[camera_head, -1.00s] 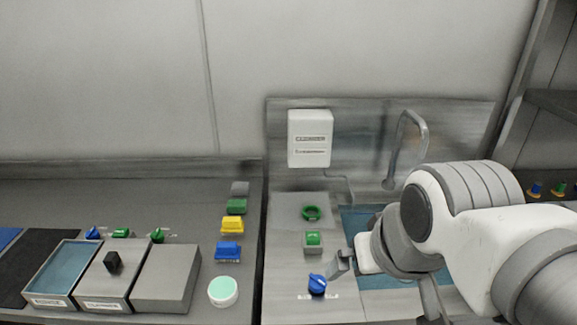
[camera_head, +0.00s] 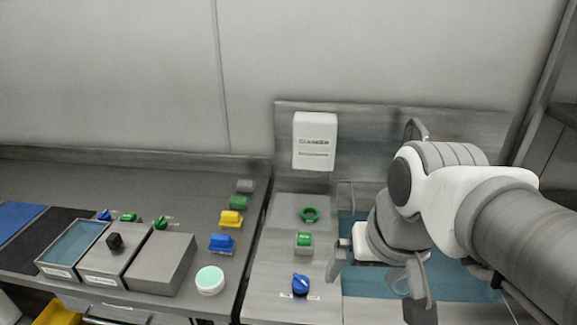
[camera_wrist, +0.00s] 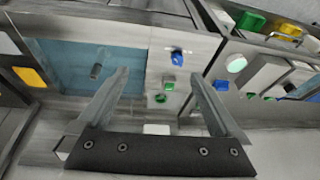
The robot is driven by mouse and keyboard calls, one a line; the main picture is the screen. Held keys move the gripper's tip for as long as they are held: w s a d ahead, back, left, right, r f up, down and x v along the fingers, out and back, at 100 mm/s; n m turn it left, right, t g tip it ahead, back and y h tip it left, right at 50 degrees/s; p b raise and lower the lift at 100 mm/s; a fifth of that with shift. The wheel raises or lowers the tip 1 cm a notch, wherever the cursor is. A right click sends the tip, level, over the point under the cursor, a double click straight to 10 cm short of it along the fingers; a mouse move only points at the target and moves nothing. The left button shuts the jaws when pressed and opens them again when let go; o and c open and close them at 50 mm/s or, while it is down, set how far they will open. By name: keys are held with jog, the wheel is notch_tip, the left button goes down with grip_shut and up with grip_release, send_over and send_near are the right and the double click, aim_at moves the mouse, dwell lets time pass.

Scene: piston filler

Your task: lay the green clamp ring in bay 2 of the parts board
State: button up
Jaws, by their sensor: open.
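The green clamp ring (camera_head: 309,215) lies on the metal counter below the white cleaner box, behind a green rocker switch. In the wrist view the ring (camera_wrist: 161,99) shows small between my fingers, beyond them. My gripper (camera_head: 376,272) is open and empty, to the right of the ring and nearer the camera, over the edge of the blue basin. Its two spread fingers also show in the wrist view (camera_wrist: 158,76). It is apart from the ring. I cannot make out a parts board with numbered bays in these views.
The green rocker switch (camera_head: 303,241) and a blue knob (camera_head: 300,284) stand on the counter before the ring. The white cleaner box (camera_head: 315,141) is on the back panel. The blue basin (camera_head: 372,303) lies under my arm. Grey boxes (camera_head: 164,265) and a pale green button (camera_head: 210,280) are left.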

jog(key=g, duration=0.1)
jog(key=m+t+y+b, duration=0.5)
jog(key=m+y, duration=0.5)
jog(key=m, duration=1.5)
send_near(315, 213)
jog(key=a, duration=0.2)
jog(key=s+a+t, duration=0.1)
jog(key=shift+f, duration=0.35)
jog(key=shift+r+b+x, duration=0.2)
jog(key=shift+b+x, duration=0.1)
jog(key=shift+x, duration=1.3)
jog(key=shift+r+b+x, duration=0.2)
jog(key=shift+b+x, duration=0.1)
jog(key=shift+x, duration=1.35)
jog(key=shift+w+a+r, duration=0.1)
jog(key=c, duration=1.5)
